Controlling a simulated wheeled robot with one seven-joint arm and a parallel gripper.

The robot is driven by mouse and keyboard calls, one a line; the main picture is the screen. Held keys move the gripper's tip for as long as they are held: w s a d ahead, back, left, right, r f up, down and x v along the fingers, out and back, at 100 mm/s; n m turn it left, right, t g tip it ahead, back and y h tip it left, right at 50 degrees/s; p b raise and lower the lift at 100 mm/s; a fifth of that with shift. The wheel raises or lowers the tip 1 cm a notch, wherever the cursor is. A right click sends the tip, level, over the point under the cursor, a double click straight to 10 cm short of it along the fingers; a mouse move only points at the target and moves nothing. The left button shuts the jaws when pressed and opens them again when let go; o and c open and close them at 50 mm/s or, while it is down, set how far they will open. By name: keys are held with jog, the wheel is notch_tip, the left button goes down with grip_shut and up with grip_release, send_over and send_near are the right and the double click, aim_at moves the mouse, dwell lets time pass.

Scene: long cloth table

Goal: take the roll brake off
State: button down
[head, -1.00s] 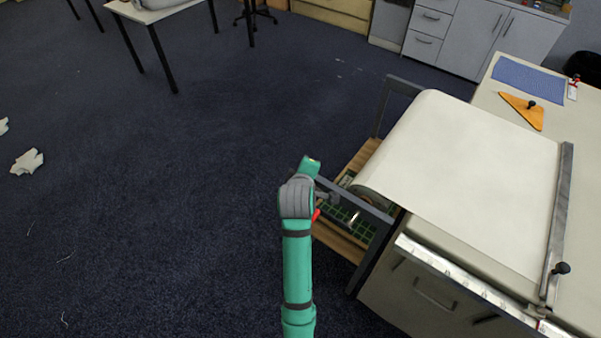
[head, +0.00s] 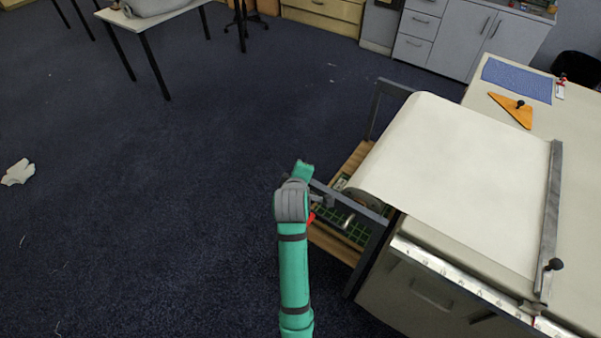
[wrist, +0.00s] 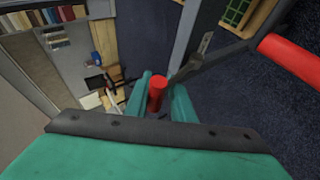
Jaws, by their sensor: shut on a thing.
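In the wrist view, a red handle (wrist: 157,84) stands between the two teal fingers of my gripper (wrist: 161,100), which is shut on it. A flat grey lever (wrist: 198,60) runs up and right from beside the handle. I take this to be the roll brake. In the head view, a small red part (head: 311,218) shows beside my wrist, at the grey frame of the roll stand (head: 345,199); my fingertips are hidden there. The roll, partly hidden, hangs at the table's left end, and its pale cloth (head: 455,180) runs over the table top.
A second red bar (wrist: 290,57) lies at the right of the wrist view. On the table are a metal straightedge (head: 550,220), an orange triangle (head: 511,110) and a blue mat (head: 517,80). A wooden shelf with a green grid (head: 340,225) sits under the roll.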

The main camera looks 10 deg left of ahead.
jog(key=shift+s+d+f+h, duration=0.2)
jog(key=shift+d+f+h, duration=0.1)
jog(key=shift+d+f, duration=0.45)
jog(key=c, duration=1.7)
grip_release()
jog(key=shift+d, duration=0.1)
jog(key=shift+w+r, duration=0.1)
jog(key=shift+r, duration=0.05)
jog(key=shift+s+d+r, duration=0.1)
jog(key=shift+s+r, duration=0.25)
jog(key=shift+r, duration=0.45)
jog(key=shift+s+d+r, duration=0.1)
jog(key=shift+s+r, duration=0.25)
jog(key=shift+r, duration=0.4)
jog(key=shift+s+r, duration=0.6)
jog(key=shift+r, duration=0.35)
jog(key=shift+s+r, duration=0.55)
jog(key=shift+r, duration=0.4)
jog(key=shift+s+d+r, duration=0.1)
jog(key=shift+s+r, duration=0.3)
jog(key=shift+r, duration=0.25)
jog(key=shift+s+d+r, duration=0.15)
jog(key=shift+s+r, duration=0.3)
jog(key=shift+r, duration=0.25)
jog(key=shift+s+d+r, duration=0.1)
jog(key=shift+s+r, duration=0.3)
jog(key=shift+r, duration=0.25)
